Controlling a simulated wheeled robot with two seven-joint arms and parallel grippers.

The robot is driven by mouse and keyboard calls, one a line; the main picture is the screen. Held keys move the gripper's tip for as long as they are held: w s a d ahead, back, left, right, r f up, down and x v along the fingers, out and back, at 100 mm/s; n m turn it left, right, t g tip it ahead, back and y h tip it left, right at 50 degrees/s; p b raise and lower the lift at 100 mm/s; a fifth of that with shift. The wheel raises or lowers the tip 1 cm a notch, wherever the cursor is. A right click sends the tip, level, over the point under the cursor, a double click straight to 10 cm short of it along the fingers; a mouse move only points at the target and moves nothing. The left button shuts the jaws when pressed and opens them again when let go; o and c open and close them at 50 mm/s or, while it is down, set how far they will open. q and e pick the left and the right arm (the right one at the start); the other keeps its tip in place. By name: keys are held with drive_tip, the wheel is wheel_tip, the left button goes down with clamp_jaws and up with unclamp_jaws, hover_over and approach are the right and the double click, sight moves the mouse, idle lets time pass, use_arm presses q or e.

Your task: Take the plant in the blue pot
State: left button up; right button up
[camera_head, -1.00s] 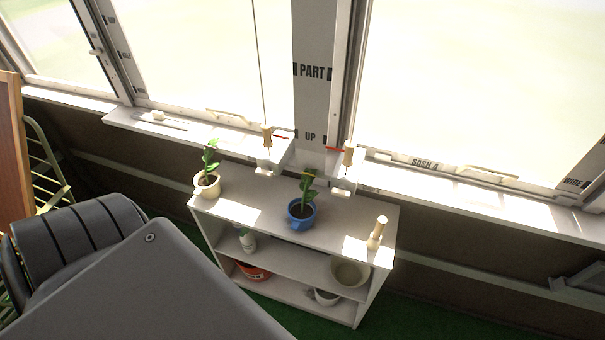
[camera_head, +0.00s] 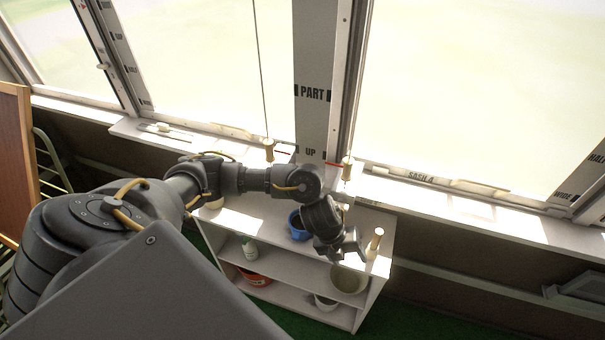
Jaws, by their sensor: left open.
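The blue pot (camera_head: 297,226) stands on the top of the white shelf unit, near its middle. My left arm passes in front of it, so only part of the pot shows and its plant is hidden. My left gripper (camera_head: 345,254) is open, at the right of the blue pot and over the front of the shelf top. It looks empty, and I cannot tell its exact height above the shelf. My right gripper is not in view.
The white shelf unit (camera_head: 262,236) stands below the window sill. A cream pot (camera_head: 215,202) is mostly hidden behind my arm. A wooden bottle-like object (camera_head: 375,241) stands close right of my gripper. Lower shelves hold a white bottle (camera_head: 249,248), a red pot (camera_head: 256,277) and a beige pot (camera_head: 348,278).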

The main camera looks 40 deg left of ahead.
sight(298, 232)
use_arm(q)
drive_tip(key=a+r+y, duration=0.1)
drive_tip(key=a, duration=0.5)
drive_tip(key=a+r+m+g+y, duration=0.1)
drive_tip(key=a+y, duration=0.1)
drive_tip(key=a, duration=0.4)
drive_tip(key=a+r+m+g+y, duration=0.1)
drive_tip(key=a+r, duration=0.1)
drive_tip(key=a, duration=0.3)
drive_tip(key=shift+s+a+r, duration=0.1)
drive_tip(key=shift+a, duration=0.3)
wheel_tip(298, 232, down, 6)
drive_tip(key=shift+d+r, duration=0.1)
drive_tip(key=shift+r, duration=0.05)
drive_tip(key=shift+d+f+p, duration=0.1)
drive_tip(key=shift+f+p, duration=0.2)
drive_tip(key=shift+p, duration=0.1)
drive_tip(key=shift+s+d+f+p, duration=0.1)
drive_tip(key=shift+f+p, duration=0.1)
drive_tip(key=shift+f, duration=1)
drive_tip(key=shift+d+f+p, duration=0.1)
drive_tip(key=shift+f+p, duration=0.1)
drive_tip(key=shift+f, duration=0.95)
clamp_jaws()
drive_tip(key=shift+r, duration=0.1)
